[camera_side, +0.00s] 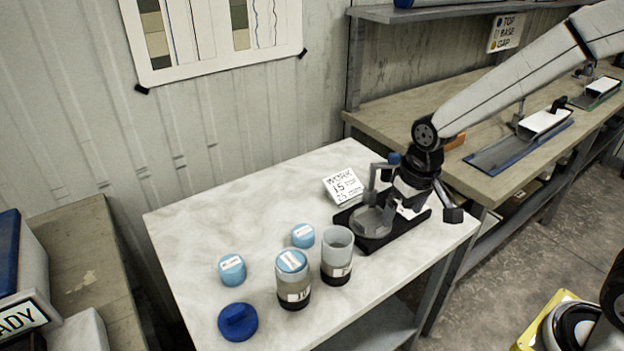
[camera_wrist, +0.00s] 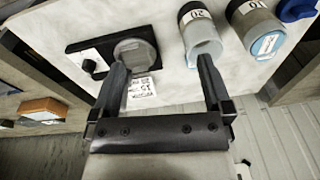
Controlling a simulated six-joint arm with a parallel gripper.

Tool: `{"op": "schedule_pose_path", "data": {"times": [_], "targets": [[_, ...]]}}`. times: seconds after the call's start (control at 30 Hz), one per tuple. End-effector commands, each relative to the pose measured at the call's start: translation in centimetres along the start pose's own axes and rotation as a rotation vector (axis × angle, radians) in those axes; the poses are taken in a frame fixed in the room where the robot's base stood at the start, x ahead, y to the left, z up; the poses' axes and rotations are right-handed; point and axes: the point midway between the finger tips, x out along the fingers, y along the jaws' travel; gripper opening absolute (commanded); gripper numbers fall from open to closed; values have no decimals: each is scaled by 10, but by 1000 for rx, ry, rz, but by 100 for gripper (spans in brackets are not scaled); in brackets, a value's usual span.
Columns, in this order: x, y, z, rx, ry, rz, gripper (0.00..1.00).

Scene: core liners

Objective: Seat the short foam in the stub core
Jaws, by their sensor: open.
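Two loose light-blue foam plugs stand on the white table: one at the left (camera_side: 232,268) and one farther back (camera_side: 303,235). I cannot tell for sure which is the short one. Two upright core tubes stand at the front. The tube marked 10 (camera_side: 293,290) has blue foam in its top; it also shows in the wrist view (camera_wrist: 258,28). The tube marked 20 (camera_side: 337,258) is open-topped and looks empty; it also shows in the wrist view (camera_wrist: 203,48). Neither is clearly marked as the stub. My gripper (camera_wrist: 162,62) is open and empty, near the black stand.
A black stand (camera_side: 419,223) with a grey round holder sits at the table's right, beneath my wrist. A dark-blue cap (camera_side: 238,322) lies at the front left. The table's back left is clear. A wooden bench (camera_side: 490,165) runs behind right.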

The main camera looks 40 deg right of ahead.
Motion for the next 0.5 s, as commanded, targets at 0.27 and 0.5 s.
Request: {"op": "schedule_pose_path", "data": {"times": [0.27,0.5], "targets": [[2,27,53,-62,95,21,100],[3,33,67,-81,117,28,100]]}}
